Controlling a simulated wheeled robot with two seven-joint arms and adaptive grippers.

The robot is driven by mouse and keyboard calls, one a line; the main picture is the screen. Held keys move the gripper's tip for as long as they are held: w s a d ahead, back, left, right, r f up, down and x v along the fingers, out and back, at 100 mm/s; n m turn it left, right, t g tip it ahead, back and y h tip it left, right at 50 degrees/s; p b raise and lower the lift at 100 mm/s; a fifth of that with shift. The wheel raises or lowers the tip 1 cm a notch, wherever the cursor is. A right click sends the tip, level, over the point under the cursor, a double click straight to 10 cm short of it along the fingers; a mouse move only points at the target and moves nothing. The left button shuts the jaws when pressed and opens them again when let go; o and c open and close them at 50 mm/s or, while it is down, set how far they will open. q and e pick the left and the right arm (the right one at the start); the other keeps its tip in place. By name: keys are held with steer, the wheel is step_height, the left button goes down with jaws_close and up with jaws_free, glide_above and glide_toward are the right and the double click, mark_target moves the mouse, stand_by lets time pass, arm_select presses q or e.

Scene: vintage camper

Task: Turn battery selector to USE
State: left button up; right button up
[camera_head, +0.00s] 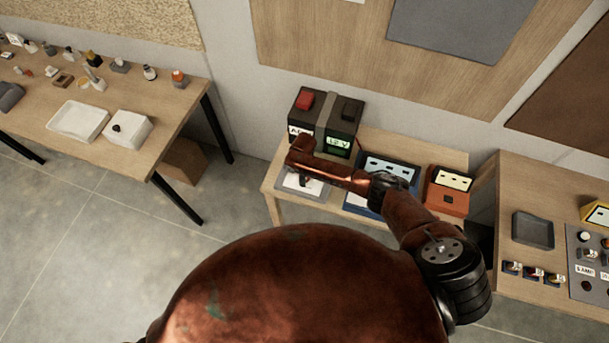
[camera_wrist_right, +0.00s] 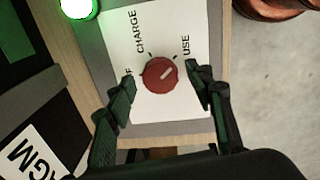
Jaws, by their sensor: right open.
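The battery selector is a round red knob (camera_wrist_right: 162,75) on a white plate (camera_wrist_right: 120,20) with the labels CHARGE, USE and a third, partly hidden one ending in F. Its white mark slants to the upper right, roughly toward the USE label (camera_wrist_right: 186,45). My right gripper (camera_wrist_right: 162,82) is open, with one dark finger on each side of the knob; I cannot tell whether either touches it. In the head view my right gripper (camera_head: 302,176) is over the selector plate (camera_head: 290,186) at the left end of the small table, and it hides the knob. My left gripper is not in view.
A black battery box (camera_head: 325,120) with a green 12 V display stands just behind the gripper. A blue panel device (camera_head: 391,166) and an orange device (camera_head: 448,190) are to the right, near my forearm. A lit green lamp (camera_wrist_right: 77,8) is beside the plate.

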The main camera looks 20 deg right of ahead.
step_height(320, 180, up, 12)
steer(key=shift+s+a, duration=0.15)
steer(key=shift+s, duration=0.2)
stand_by(0.4)
stand_by(0.4)
